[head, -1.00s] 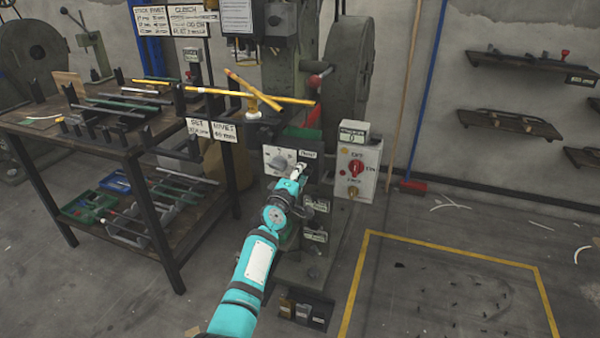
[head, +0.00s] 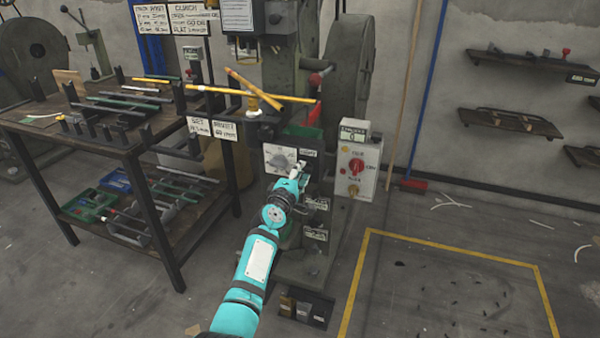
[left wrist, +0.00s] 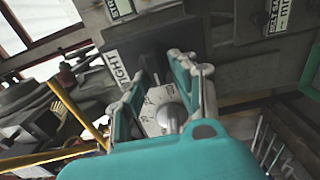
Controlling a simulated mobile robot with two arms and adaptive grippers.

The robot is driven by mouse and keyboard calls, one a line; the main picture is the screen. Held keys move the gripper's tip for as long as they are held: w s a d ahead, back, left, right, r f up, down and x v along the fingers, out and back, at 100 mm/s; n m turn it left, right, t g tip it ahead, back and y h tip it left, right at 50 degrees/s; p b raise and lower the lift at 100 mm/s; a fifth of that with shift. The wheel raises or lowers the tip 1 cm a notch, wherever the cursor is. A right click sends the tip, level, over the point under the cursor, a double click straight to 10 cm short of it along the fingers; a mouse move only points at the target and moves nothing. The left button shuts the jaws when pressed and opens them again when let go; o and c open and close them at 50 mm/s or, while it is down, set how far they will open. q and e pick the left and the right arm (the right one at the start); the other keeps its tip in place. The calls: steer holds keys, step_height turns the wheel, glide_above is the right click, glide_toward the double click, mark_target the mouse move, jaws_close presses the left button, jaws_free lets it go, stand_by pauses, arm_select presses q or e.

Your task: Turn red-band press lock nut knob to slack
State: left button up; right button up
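The press (head: 306,250) stands in the middle of the head view, with a red part (head: 308,115) above its front panel. The panel has a white dial plate (head: 270,153) with a grey round knob, and a small label (head: 308,153) beside it. In the left wrist view the label (left wrist: 117,65) reads "TIGHT". A dark knob-like part (left wrist: 151,62) lies beside that label, between my fingertips. My left gripper (head: 297,170) is at the panel just below the label. In the left wrist view its fingers (left wrist: 158,72) are apart; contact cannot be told. The right gripper is out of view.
A control box (head: 357,168) with a red switch is right of the panel. A yellow bar (head: 250,94) lies across the press's support above my arm. A workbench (head: 125,143) with rods stands left. Yellow-marked floor (head: 450,290) is open at right.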

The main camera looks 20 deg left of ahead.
arm_select(q)
steer(key=shift+o, duration=0.9)
steer(key=s, duration=0.7)
steer(key=shift+s, duration=0.25)
steer(key=shift+a, duration=0.1)
